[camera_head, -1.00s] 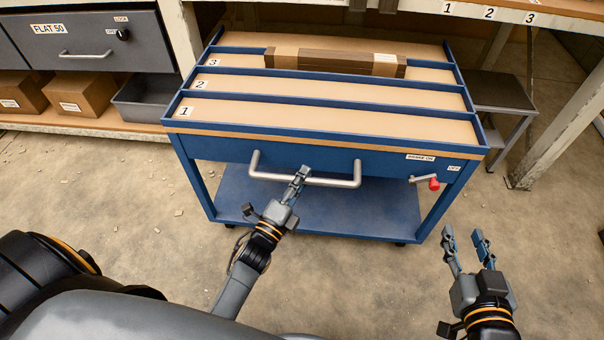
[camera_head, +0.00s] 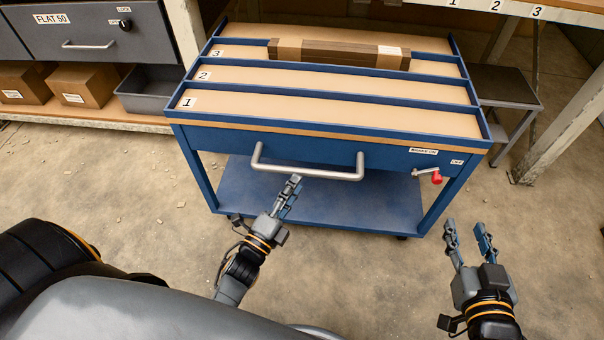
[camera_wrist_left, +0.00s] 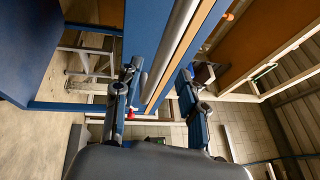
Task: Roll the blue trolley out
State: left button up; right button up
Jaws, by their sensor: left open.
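The blue trolley (camera_head: 330,138) stands in front of me with tan lanes marked 1, 2 and 3. Its grey bar handle (camera_head: 325,174) runs along the front. A brake lever with a red knob (camera_head: 436,178) sits at the front right, below labels "BRAKE ON" and "OFF". My left gripper (camera_head: 291,190) is open, its tips just at the lower edge of the handle in the head view. In the left wrist view, the handle (camera_wrist_left: 172,45) shows between the spread fingers; contact cannot be told. My right gripper (camera_head: 468,238) is open and empty, below the lever.
A brown package (camera_head: 340,54) lies on the trolley's back lane. Left are a grey drawer cabinet (camera_head: 80,38), cardboard boxes (camera_head: 85,85) and a grey bin (camera_head: 150,92). A dark side table (camera_head: 505,88) and a white rack leg (camera_head: 560,125) stand right. Floor before the trolley is clear.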

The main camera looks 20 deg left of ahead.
pick_arm(q)
jog(key=v, duration=0.6)
jog(key=shift+s, duration=0.25)
jog(key=shift+f, duration=0.1)
